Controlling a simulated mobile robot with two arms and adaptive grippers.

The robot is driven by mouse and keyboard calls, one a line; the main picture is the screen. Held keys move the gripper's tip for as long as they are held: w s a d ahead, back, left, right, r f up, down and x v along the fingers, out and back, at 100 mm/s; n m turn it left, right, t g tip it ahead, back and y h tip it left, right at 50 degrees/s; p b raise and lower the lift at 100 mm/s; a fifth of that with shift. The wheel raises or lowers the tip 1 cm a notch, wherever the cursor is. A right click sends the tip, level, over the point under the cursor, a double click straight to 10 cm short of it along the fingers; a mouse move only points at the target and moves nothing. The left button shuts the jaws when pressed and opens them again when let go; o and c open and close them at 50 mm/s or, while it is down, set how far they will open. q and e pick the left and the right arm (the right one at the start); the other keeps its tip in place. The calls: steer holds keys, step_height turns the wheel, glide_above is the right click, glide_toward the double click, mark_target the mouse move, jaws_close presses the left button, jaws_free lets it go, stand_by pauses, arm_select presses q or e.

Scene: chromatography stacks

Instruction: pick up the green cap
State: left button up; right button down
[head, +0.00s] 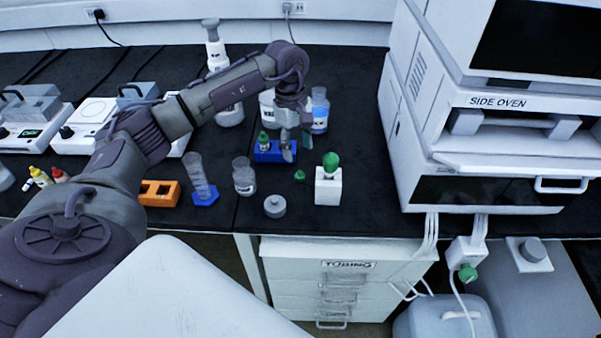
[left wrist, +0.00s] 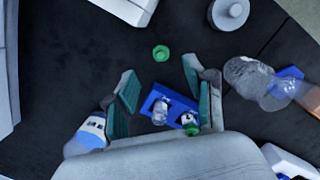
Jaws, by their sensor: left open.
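A loose green cap (head: 300,175) lies on the black bench, between a blue vial rack (head: 265,155) and a white bottle with a green top (head: 328,185). In the left wrist view the green cap (left wrist: 161,53) lies beyond the fingertips, roughly midway across the gap between them. My left gripper (head: 297,150) is open and empty, pointing down beside the blue rack. In the left wrist view its two green-padded fingers (left wrist: 159,78) stand wide apart, with the blue rack (left wrist: 150,101) showing between them. My right gripper is not in view.
The rack holds small vials, one green-topped (head: 263,138). A grey lid (head: 275,206), a clear bottle (head: 244,178), a cylinder on a blue base (head: 200,180) and a blue-liquid bottle (head: 320,112) stand nearby. The side oven (head: 480,150) bounds the right.

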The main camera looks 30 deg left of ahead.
mark_target(299, 171)
arm_select(q)
steer(key=f, duration=0.3)
steer(key=shift+d, duration=0.2)
steer(key=shift+s+d+f+p, duration=0.1)
steer(key=shift+f+p, duration=0.2)
steer(key=shift+f, duration=1)
steer(key=shift+s+f+p, duration=0.1)
steer(key=shift+f+p, duration=0.2)
steer(key=shift+f, duration=1)
steer(key=c, duration=0.8)
